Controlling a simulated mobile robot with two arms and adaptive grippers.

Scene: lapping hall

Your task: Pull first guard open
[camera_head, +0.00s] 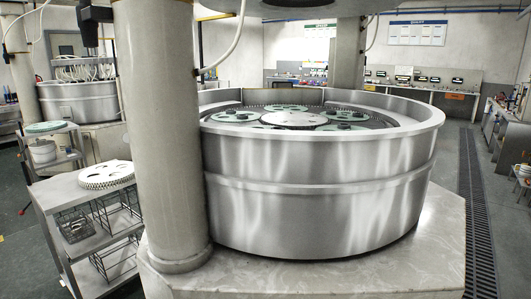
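A large round stainless steel guard wall (320,210) stands around the near lapping machine, on a pale stone-like base (400,262). A raised band runs around its outside. I cannot make out a handle or a seam on the side facing me. Inside it, green round carriers (290,109) lie around a pale centre disc (294,119). A thick grey column (161,120) hides the left part of the guard. Neither of my grippers is in view.
A steel cart (85,200) with a toothed white ring (107,174) on top and wire baskets below stands left of the column. A second machine (80,101) stands at the back left. A floor grate (473,200) runs along the right, with clear floor beside it.

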